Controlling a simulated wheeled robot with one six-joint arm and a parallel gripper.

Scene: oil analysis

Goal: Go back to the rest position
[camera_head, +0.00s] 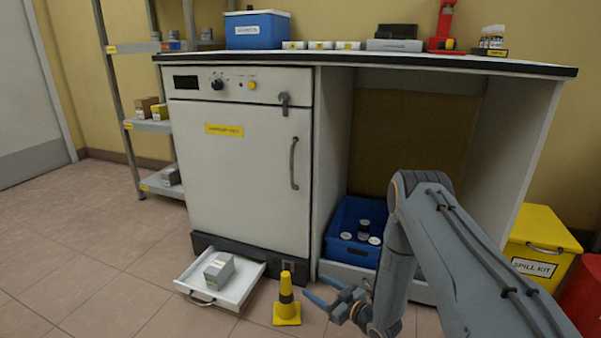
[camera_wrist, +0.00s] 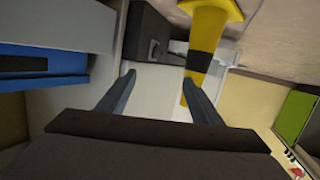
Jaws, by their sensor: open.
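My gripper (camera_head: 331,300) is low over the floor at the end of my arm, just right of a yellow and black cone (camera_head: 287,302). In the wrist view my gripper (camera_wrist: 160,92) shows both fingers well apart with nothing between them. The cone (camera_wrist: 206,50) stands behind the right finger in that view. I cannot tell whether the finger touches it.
A low drawer (camera_head: 232,287) stands pulled out under the white cabinet (camera_head: 240,165), with a grey block (camera_head: 219,270) in it. A blue crate (camera_head: 340,246) with several round items is under the bench (camera_head: 400,62). A yellow spill kit bin (camera_head: 540,250) is at right. Floor at left is clear.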

